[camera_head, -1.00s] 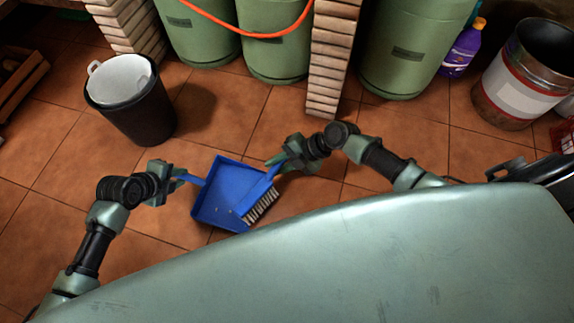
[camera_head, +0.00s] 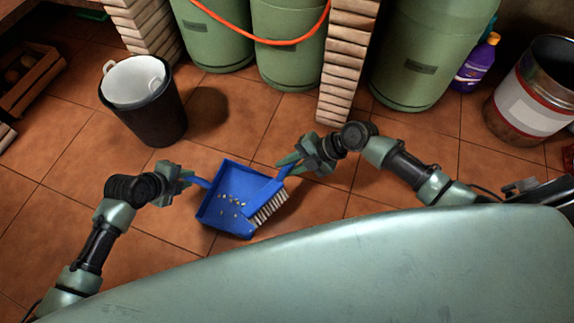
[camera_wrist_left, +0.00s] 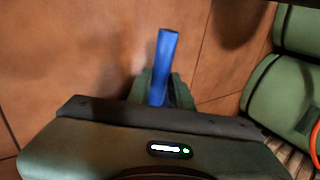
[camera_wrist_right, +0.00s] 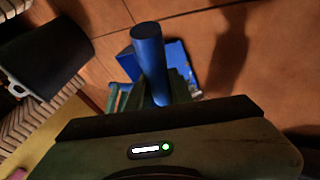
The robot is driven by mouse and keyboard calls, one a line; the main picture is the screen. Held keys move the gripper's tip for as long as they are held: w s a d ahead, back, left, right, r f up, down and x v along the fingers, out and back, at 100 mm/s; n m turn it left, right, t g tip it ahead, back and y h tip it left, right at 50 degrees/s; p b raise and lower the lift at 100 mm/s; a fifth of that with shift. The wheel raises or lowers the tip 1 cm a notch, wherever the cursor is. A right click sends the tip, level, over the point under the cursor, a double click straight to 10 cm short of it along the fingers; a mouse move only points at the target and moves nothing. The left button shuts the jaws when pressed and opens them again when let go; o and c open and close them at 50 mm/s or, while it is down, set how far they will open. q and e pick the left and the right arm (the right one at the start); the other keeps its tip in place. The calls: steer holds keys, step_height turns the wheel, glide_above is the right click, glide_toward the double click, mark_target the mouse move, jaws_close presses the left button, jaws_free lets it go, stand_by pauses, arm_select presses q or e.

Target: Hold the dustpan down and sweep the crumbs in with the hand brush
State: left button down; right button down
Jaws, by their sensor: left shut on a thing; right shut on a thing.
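The blue dustpan (camera_head: 212,213) lies on the tiled floor in the head view, its open side toward the lower right. Several pale crumbs (camera_head: 234,200) lie in the pan. My left gripper (camera_head: 188,178) is shut on the dustpan's handle (camera_head: 201,183), which also shows in the left wrist view (camera_wrist_left: 165,62). My right gripper (camera_head: 292,163) is shut on the blue hand brush (camera_head: 264,193). Its pale bristles (camera_head: 270,208) are at the pan's right edge. The brush handle (camera_wrist_right: 149,58) sticks up between the jaws in the right wrist view, with part of the dustpan (camera_wrist_right: 181,62) behind it.
A black bin with a white liner (camera_head: 158,115) stands behind the dustpan. Green gas cylinders (camera_head: 290,48) and a brick pillar (camera_head: 345,60) line the back. A metal drum (camera_head: 530,90) and purple bottle (camera_head: 473,65) are at right. Floor left of the pan is clear.

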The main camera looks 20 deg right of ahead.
steer(key=shift+w, duration=0.1)
stand_by(0.3)
steer(key=w+d+r+m+t+h, duration=0.1)
steer(key=w+m+t, duration=0.1)
steer(key=w, duration=0.3)
steer(key=w+d+r+m+t, duration=0.1)
steer(key=w+d+r+t, duration=0.1)
steer(key=w, duration=0.3)
steer(key=s+d+f+n+y, duration=0.1)
steer(key=s+f+n+y, duration=0.1)
steer(key=s, duration=0.8)
steer(key=shift+s+d+n+g+y, duration=0.4)
steer(key=shift+n+y, duration=0.4)
steer(key=shift+n, duration=0.4)
